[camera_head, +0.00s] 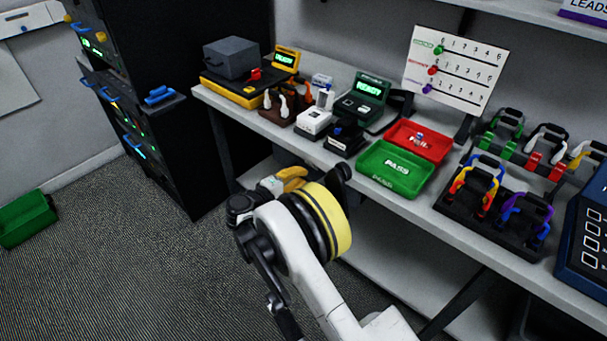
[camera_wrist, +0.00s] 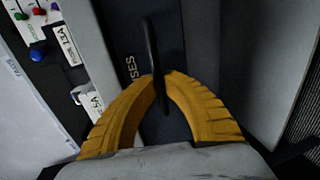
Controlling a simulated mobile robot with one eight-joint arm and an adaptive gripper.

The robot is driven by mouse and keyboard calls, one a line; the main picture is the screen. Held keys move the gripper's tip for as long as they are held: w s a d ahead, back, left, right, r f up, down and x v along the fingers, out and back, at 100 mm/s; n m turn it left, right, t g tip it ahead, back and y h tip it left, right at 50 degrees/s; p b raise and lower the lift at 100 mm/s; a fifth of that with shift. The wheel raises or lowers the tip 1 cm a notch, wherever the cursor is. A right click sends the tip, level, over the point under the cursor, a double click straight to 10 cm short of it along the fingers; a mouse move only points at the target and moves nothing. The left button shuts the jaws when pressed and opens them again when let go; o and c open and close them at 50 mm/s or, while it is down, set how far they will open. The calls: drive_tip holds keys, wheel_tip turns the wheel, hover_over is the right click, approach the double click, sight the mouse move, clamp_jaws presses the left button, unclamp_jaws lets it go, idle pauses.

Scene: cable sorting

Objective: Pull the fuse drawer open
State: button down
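In the wrist view, the fuse drawer (camera_wrist: 122,40) shows as a dark front with a label partly readable as "SES". A thin black handle (camera_wrist: 151,45) stands out from it. My gripper (camera_wrist: 161,82) has its yellow fingertips close together on both sides of this handle, seemingly pinching it. In the head view, my gripper (camera_head: 285,181) is low at the front of the bench, with its yellow fingers partly visible. The drawer and handle are hidden there behind my arm. I cannot tell how far the drawer stands out.
The grey bench (camera_head: 440,217) carries a green PASS tray (camera_head: 385,187), a red FAIL tray (camera_head: 440,155), testers and a cable rack (camera_head: 465,215). A black server rack (camera_head: 160,130) stands left. A green bin (camera_head: 25,220) sits on the open carpet floor.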

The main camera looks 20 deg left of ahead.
drive_tip(key=f+v, duration=0.1)
drive_tip(key=v, duration=0.7)
drive_tip(key=f+v, duration=0.2)
drive_tip(key=v, duration=0.7)
drive_tip(key=shift+s+a+f, duration=0.25)
drive_tip(key=c, duration=2.2)
unclamp_jaws()
drive_tip(key=o, duration=0.7)
drive_tip(key=shift+s, duration=0.1)
drive_tip(key=v, duration=1.2)
